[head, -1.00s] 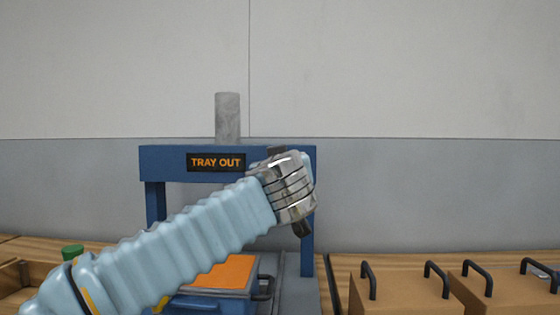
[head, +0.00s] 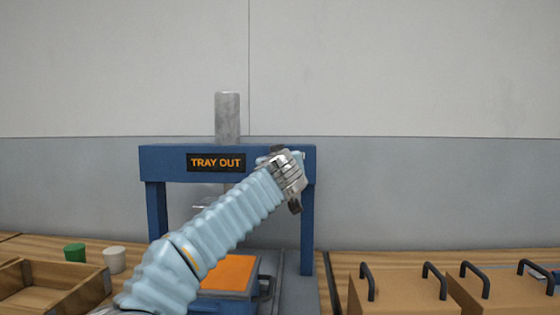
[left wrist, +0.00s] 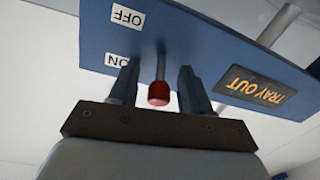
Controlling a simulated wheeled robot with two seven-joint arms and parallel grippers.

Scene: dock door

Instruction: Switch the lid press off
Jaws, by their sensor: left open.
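The lid press (head: 165,165) is a blue frame with a grey cylinder on top and a sign reading TRAY OUT (head: 216,162). In the left wrist view its beam (left wrist: 205,45) carries an OFF label (left wrist: 127,16) and an ON label (left wrist: 117,60). Beside them a lever with a red knob (left wrist: 159,95) sticks out toward the camera; the knob appears on the ON side. My left gripper (head: 290,178) is at the beam's right end. Its open fingers (left wrist: 159,78) stand on either side of the lever, with gaps visible. My right gripper is not in view.
An orange-topped tray (head: 228,273) sits low in the press, partly behind my left arm. A wooden box (head: 50,285), a green cup (head: 74,252) and a white cup (head: 114,260) are at left. Brown boxes with black handles (head: 400,290) stand at right.

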